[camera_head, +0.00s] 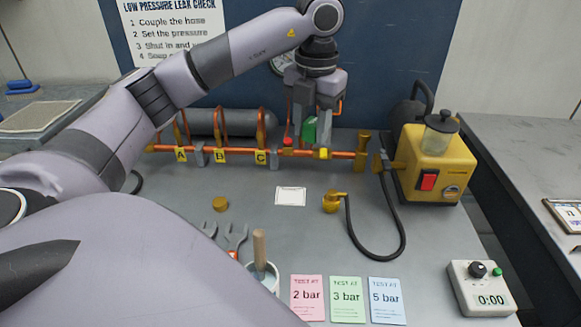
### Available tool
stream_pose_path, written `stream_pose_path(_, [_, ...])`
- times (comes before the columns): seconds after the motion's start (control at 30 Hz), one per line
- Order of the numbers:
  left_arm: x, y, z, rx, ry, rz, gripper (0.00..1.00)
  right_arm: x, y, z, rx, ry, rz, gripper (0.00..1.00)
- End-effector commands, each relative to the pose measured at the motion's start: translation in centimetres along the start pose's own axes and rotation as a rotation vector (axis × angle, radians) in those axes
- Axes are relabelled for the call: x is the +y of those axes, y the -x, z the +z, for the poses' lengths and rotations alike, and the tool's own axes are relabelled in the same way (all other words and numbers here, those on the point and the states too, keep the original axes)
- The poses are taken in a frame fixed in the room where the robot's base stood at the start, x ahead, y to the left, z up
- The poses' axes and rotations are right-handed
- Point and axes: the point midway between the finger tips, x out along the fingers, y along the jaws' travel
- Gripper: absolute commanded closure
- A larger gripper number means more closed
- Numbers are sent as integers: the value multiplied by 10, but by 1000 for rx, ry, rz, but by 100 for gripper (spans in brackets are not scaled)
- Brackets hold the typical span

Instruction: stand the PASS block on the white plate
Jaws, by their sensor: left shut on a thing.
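A green block (309,131), which I take to be the PASS block, is between the fingers of my left gripper (312,122). The gripper is shut on it and points down, in front of the wall and over the right part of the copper pipe. No lettering on the block can be read, and the fingers hide part of it. The small white plate (290,197) lies flat and empty on the grey bench, nearer than the pipe and a little left of the gripper. My right gripper is not in view.
The copper pipe (235,155) with tags A, B and C runs behind the plate. A brass hose fitting (331,202) lies just right of the plate. A yellow pump (435,160) stands farther right. Coloured cards, a timer (481,288) and a pot (264,277) are nearer.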

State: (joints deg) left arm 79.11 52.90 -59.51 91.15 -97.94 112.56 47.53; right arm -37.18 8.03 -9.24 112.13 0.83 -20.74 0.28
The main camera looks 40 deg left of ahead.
Motion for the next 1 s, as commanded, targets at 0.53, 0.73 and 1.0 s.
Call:
stream_pose_path(0.53, [34,10,10,10,861,-13,99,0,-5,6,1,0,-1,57])
stream_pose_path(0.73, [44,14,12,16,1114,-17,99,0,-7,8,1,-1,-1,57])
stream_pose_path(1.0, [48,11,12,22,1259,-17,99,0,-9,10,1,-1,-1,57])
